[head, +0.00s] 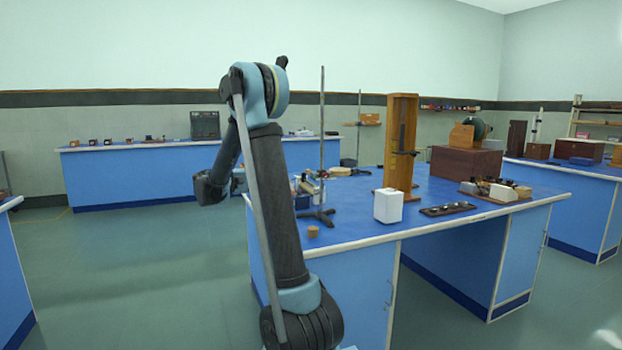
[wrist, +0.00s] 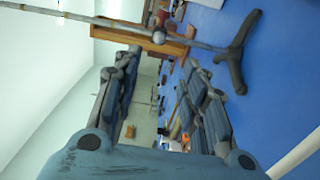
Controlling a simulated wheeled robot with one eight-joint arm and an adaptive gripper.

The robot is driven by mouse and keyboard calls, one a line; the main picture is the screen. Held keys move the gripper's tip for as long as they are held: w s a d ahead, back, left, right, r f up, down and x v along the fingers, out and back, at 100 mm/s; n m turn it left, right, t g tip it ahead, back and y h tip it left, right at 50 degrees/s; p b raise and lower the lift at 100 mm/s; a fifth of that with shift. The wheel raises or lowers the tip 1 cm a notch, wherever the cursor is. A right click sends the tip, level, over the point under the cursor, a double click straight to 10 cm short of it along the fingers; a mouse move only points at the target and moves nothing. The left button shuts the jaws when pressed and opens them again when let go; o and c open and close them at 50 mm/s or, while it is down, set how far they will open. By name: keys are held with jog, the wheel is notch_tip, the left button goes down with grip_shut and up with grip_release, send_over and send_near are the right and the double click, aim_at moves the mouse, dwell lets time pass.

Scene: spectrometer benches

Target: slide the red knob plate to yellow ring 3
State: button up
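I cannot make out the red knob plate or yellow ring 3 in either view. My gripper (wrist: 162,72) is open in the wrist view, its two jointed fingers spread apart with nothing between them. In the head view my bent arm stands in front of the near blue bench's left end. In the wrist view, which is turned sideways, the metal rod stand (wrist: 235,55) and the blue bench top (wrist: 285,75) lie beyond the fingers.
The near bench (head: 345,222) carries a rod stand (head: 322,150), cork (head: 313,232), white block (head: 388,205), wooden frame (head: 401,140), dark tray (head: 447,209) and brown box (head: 466,163). A far bench (head: 140,175) holds several small items. Open floor (head: 130,270) lies left.

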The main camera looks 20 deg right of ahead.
aim_at(312, 174)
jog(key=d, duration=1.7)
jog(key=shift+w+d, duration=0.1)
jog(key=shift+w, duration=0.2)
grip_shut()
